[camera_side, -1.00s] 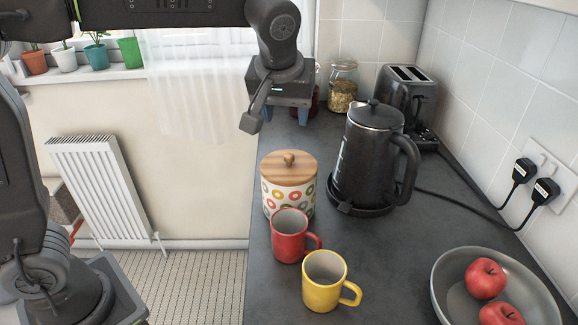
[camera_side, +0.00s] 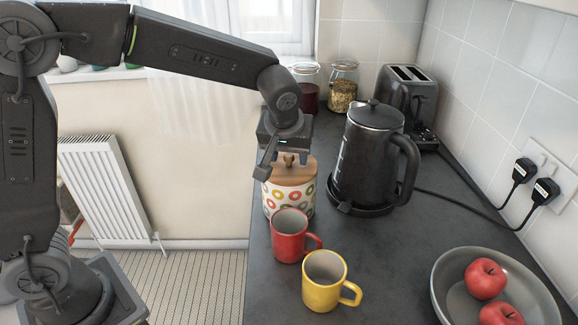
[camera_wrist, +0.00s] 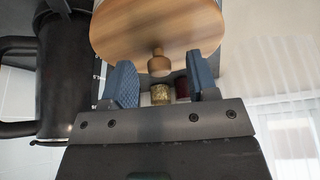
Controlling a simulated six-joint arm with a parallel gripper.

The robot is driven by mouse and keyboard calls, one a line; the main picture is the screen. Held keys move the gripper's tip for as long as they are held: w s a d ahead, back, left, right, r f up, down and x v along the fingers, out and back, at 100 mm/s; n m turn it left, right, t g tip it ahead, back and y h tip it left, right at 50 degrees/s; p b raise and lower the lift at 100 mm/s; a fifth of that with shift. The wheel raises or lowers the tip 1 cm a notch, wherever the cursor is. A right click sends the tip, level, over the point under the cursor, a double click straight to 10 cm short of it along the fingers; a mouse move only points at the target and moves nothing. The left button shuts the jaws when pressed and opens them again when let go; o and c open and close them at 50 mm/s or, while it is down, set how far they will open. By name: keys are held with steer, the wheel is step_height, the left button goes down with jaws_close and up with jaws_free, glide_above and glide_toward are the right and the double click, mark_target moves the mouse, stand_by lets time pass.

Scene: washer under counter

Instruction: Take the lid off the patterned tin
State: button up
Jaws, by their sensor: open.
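The patterned tin (camera_side: 290,201) is white with coloured rings and stands upright on the dark counter. Its wooden lid (camera_side: 293,173) with a round knob (camera_side: 289,159) sits on top. My gripper (camera_side: 285,165) is just above the lid. In the wrist view, the lid (camera_wrist: 158,25) and its knob (camera_wrist: 159,63) show ahead of the two blue fingers (camera_wrist: 164,83). The fingers are apart and nothing is held; the knob appears in line with the gap between them. My gripper hides part of the lid in the side view.
A black kettle (camera_side: 371,155) stands close to the tin's right. A red mug (camera_side: 289,235) and a yellow mug (camera_side: 323,281) stand in front. Jars (camera_side: 343,88) and a toaster (camera_side: 405,92) are behind; a bowl of apples (camera_side: 447,282) is front right.

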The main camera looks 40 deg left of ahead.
jaws_close()
stand_by(0.4)
steer(key=shift+r, duration=0.1)
